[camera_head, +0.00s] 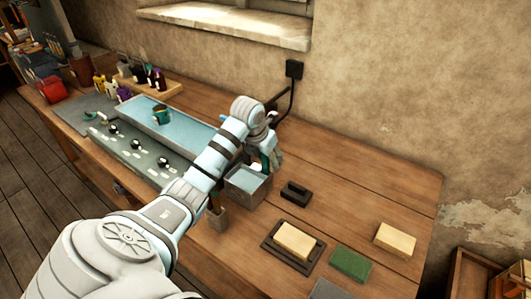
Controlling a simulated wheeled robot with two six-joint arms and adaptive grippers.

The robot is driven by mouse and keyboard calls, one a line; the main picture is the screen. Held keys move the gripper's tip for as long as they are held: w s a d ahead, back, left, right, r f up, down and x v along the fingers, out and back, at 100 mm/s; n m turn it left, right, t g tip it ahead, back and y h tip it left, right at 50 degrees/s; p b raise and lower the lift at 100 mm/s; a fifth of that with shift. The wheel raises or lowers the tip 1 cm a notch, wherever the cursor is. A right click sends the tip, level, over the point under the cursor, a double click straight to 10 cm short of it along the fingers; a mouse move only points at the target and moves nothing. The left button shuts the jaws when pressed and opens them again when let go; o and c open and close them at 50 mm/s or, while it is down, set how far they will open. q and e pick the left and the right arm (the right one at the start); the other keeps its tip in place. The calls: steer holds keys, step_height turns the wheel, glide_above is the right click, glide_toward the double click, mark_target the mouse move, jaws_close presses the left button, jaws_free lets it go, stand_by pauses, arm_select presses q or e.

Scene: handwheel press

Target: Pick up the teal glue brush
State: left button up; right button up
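My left arm crosses the view from the lower left. Its gripper (270,160) points down just above and behind a grey metal box (251,185) on the bench. A narrow teal piece (264,160) shows right at the fingers; it may be the teal glue brush, but most of it is hidden. I cannot tell whether the fingers are closed on it. A small brown holder (217,219) stands in front of the box, with a dark upright piece in it partly behind my arm. My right gripper is not in view.
Left of my arm are a long blue-topped tray (190,128) with a teal-and-brown cup (161,115), and a dark panel with knobs (135,148). To the right lie a black block (295,193), a cream block (295,240) on a dark frame, and a green block (350,263).

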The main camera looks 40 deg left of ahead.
arm_select(q)
jaws_close()
steer(key=shift+r, duration=0.15)
